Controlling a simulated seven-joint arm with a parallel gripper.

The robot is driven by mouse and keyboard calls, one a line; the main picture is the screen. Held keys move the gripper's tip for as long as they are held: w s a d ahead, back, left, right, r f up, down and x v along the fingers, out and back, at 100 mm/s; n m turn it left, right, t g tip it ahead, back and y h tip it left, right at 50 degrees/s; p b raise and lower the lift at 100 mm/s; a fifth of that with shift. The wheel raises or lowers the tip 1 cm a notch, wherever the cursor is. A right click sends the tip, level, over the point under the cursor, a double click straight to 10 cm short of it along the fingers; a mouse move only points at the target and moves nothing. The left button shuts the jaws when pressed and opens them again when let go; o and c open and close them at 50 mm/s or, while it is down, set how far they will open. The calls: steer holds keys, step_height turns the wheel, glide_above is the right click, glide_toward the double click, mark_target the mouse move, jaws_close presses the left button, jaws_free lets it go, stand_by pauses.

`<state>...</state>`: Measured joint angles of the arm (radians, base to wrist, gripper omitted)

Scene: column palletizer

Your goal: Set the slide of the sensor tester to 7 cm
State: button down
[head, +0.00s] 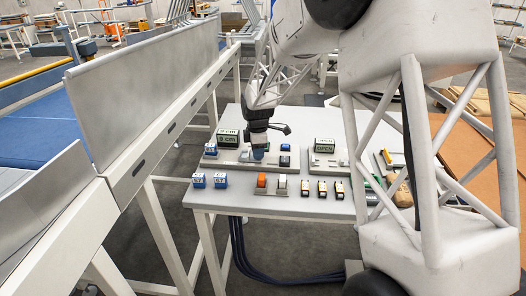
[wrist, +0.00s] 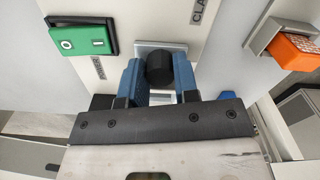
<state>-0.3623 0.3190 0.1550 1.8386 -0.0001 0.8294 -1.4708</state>
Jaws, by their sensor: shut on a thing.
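The sensor tester (head: 222,159) is a grey panel on the table with a dark display (head: 228,137) behind it. The display has two lines in cm; the lower seems to read 8 cm, and the upper is too small to read surely. My gripper (head: 259,153) is down over the panel. In the wrist view my gripper's (wrist: 160,72) blue fingers are shut on a round black knob (wrist: 159,68), which appears to be the slide's. A pale plate (wrist: 150,46) shows behind the knob. In the head view the gripper hides the knob.
A green rocker switch (wrist: 80,42) and an orange part (wrist: 297,53) flank the gripper in the wrist view. A second display reading OPEN (head: 324,145) stands to the right. Blue-white blocks (head: 198,180), an orange switch (head: 261,181) and several yellow-black pieces (head: 322,189) line the table front.

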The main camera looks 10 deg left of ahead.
mark_target(251, 156)
steer(key=shift+a, duration=1.25)
steer(key=c, duration=0.9)
jaws_free()
steer(key=shift+o, duration=0.2)
step_height(251, 156, up, 8)
